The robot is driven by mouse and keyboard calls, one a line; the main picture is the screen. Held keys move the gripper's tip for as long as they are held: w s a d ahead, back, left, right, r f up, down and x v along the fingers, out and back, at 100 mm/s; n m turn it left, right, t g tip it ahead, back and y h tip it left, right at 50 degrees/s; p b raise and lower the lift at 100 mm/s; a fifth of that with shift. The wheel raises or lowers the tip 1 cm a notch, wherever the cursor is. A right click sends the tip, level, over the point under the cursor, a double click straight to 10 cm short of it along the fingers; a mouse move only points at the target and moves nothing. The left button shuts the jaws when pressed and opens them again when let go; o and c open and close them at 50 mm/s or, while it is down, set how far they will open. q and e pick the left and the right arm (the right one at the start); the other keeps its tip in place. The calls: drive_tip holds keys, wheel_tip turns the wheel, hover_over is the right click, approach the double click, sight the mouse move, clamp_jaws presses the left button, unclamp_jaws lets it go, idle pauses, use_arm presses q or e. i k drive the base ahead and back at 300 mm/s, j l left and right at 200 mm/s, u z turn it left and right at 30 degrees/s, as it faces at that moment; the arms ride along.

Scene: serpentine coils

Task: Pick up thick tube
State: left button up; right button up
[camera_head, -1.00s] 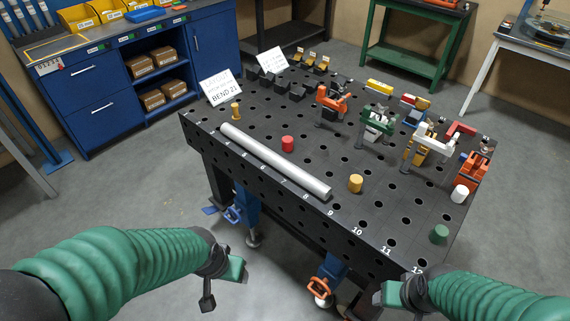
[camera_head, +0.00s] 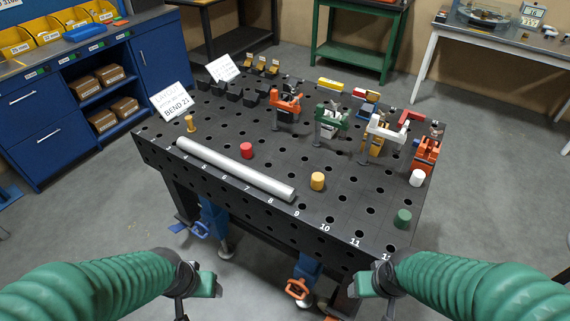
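The thick tube (camera_head: 235,169) is a long light-grey cylinder. It lies on the black perforated table (camera_head: 330,212) along its front edge, slanting from upper left to lower right, beside the numbered holes. My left gripper (camera_head: 198,287) is in front of the table at lower left, well apart from the tube. My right gripper (camera_head: 372,287) is near the table's front right corner, also apart from the tube. Both appear empty, but the gap between their fingers is not clear to see.
Red (camera_head: 246,150), yellow (camera_head: 317,181), white (camera_head: 417,177) and green (camera_head: 403,218) pegs stand on the table, with a brass one (camera_head: 190,123) near the tube's left end. Several clamps (camera_head: 331,122) and two signs (camera_head: 171,101) stand farther back. A blue cabinet (camera_head: 45,135) is at left.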

sight(286, 192)
drive_tip(key=z, duration=0.65)
drive_tip(key=i+j+z, duration=0.1)
drive_tip(key=j+z, duration=0.35)
drive_tip(key=i+j+z, duration=0.1)
drive_tip(key=j+z, duration=0.75)
drive_tip(key=k+j, duration=0.1)
drive_tip(key=j, duration=0.45)
drive_tip(key=j+z, duration=0.1)
drive_tip(key=j, duration=0.5)
drive_tip(key=k+j, duration=0.15)
drive_tip(key=j, duration=0.4)
drive_tip(key=z, duration=0.05)
